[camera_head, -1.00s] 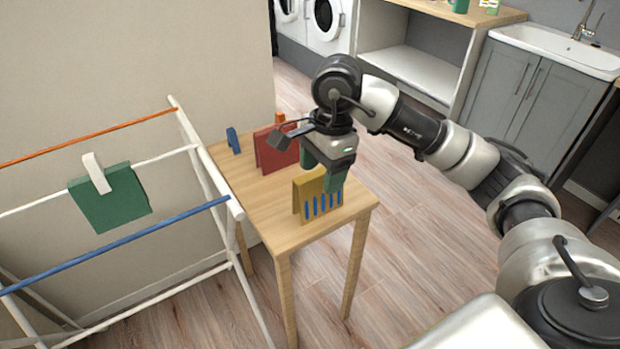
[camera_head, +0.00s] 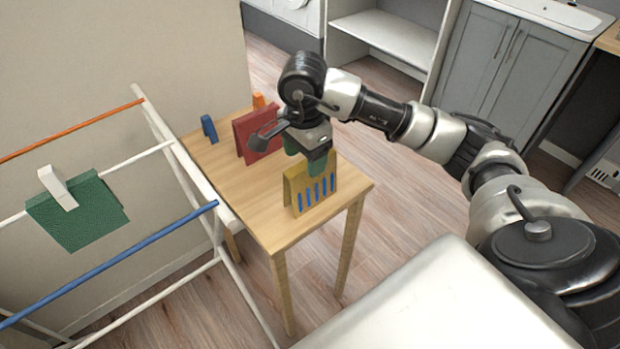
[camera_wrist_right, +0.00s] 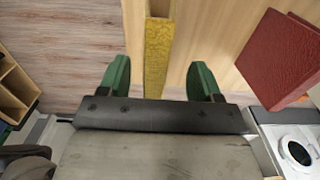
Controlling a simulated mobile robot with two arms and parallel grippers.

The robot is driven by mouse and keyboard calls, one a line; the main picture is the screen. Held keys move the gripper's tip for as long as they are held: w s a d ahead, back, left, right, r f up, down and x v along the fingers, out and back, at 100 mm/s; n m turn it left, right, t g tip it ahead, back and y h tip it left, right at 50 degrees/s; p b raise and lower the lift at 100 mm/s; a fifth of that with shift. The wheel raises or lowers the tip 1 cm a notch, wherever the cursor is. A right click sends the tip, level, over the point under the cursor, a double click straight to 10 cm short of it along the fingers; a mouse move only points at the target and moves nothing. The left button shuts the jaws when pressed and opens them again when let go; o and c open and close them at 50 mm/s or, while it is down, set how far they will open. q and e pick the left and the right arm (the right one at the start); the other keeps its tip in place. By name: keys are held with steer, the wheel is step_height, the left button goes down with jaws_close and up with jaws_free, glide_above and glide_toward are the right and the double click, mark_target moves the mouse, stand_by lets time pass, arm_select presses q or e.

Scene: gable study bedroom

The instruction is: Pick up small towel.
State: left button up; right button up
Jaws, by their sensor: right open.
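A small yellow towel (camera_head: 311,191) with blue stripes stands folded like a tent near the front of a wooden table (camera_head: 262,222). My right gripper (camera_head: 305,157) is open and empty just above its upper edge. In the right wrist view, the yellow towel (camera_wrist_right: 158,60) shows edge-on in the gap between the two green fingers, apart from both. A red folded towel (camera_head: 257,134) stands behind, partly hidden by the gripper; it also shows in the right wrist view (camera_wrist_right: 284,58). A green towel (camera_head: 78,212) hangs on the rack. My left gripper is out of view.
A drying rack (camera_head: 170,150) with white, orange and blue rods stands left of the table, close to its edge. A blue clip (camera_head: 209,128) and an orange clip (camera_head: 258,101) stand at the table's back. A white clip (camera_head: 57,188) holds the green towel.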

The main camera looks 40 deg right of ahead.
mark_target(310, 181)
steer(key=f, duration=0.2)
steer(key=shift+s+f, duration=0.3)
steer(key=shift+f, duration=0.05)
steer(key=shift+w+f, duration=0.1)
steer(key=shift+f, duration=0.4)
steer(key=c, duration=1)
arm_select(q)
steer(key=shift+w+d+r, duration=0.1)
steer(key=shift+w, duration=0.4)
arm_select(e)
steer(key=shift+c, duration=0.2)
